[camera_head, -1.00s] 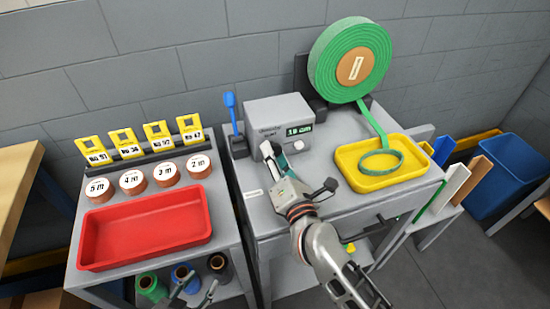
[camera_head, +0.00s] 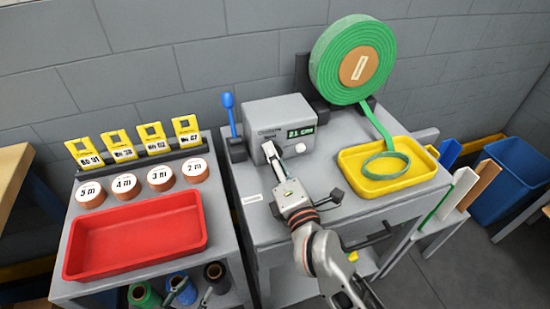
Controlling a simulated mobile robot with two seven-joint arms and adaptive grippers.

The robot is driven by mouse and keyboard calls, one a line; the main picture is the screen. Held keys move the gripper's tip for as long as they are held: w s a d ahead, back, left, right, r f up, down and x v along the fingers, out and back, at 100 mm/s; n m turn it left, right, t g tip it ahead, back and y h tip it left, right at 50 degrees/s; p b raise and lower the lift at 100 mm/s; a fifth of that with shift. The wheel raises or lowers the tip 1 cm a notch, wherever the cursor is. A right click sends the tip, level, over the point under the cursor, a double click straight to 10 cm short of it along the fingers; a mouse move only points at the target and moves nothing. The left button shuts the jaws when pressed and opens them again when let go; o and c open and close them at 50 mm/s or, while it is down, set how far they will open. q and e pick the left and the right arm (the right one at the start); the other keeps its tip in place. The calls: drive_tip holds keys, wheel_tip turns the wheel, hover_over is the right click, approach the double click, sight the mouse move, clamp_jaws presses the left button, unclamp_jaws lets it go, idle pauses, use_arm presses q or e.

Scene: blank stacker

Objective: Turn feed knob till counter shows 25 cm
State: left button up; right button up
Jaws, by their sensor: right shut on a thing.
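The grey feeder box (camera_head: 283,112) stands on the grey bench, and its green-lit counter (camera_head: 301,132) reads about 21 cm. My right gripper (camera_head: 271,151) is shut at the front of the box, left of and below the counter. The feed knob is hidden between its fingers. A green strap runs from the large green roll (camera_head: 352,60) down to a loop (camera_head: 386,166) in the yellow tray (camera_head: 359,188). My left gripper (camera_head: 191,291) shows only as two dark fingertips, apart, at the bottom edge below the red tray.
A small round white knob or button (camera_head: 300,148) sits on the box below the counter. A blue-handled lever (camera_head: 229,110) stands left of the box. The red tray (camera_head: 193,237) is empty. Several labelled spools and yellow tags stand behind it.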

drive_tip(key=o, duration=1.1)
drive_tip(key=shift+s, duration=0.1)
drive_tip(key=v, duration=1.1)
drive_tip(key=shift+s+d, duration=0.15)
drive_tip(key=shift+s, duration=0.2)
